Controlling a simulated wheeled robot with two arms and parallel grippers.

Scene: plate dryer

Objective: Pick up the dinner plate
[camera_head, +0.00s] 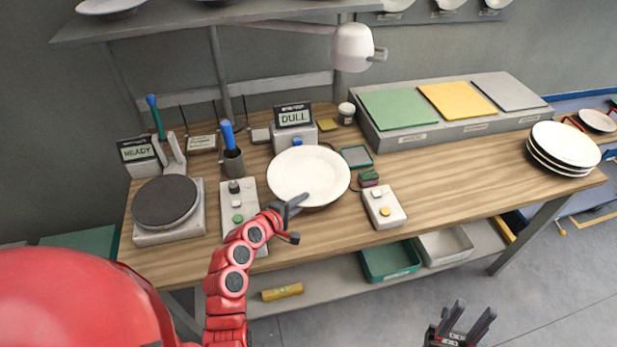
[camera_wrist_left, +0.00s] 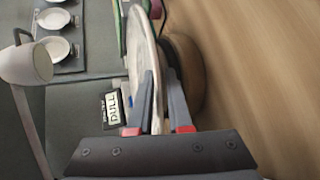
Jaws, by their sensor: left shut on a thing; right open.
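A white round dinner plate (camera_head: 308,173) is over the middle-left of the wooden workbench, its broad face up. My left gripper (camera_head: 290,205) is shut on the plate's near rim. In the left wrist view the plate (camera_wrist_left: 143,60) shows edge-on between the two fingers of the left gripper (camera_wrist_left: 160,100). A brown round base (camera_wrist_left: 187,75) lies close beneath the plate; whether they touch I cannot tell. My right gripper (camera_head: 466,322) is open and empty, low at the bottom right, away from the bench.
A display reading DULL (camera_head: 292,116) stands behind the plate. A grey button panel (camera_head: 238,212) is left of it, and a small box with a yellow button (camera_head: 383,207) is right. A dark round disc (camera_head: 165,201) sits at far left. Stacked plates (camera_head: 563,148) stand at far right.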

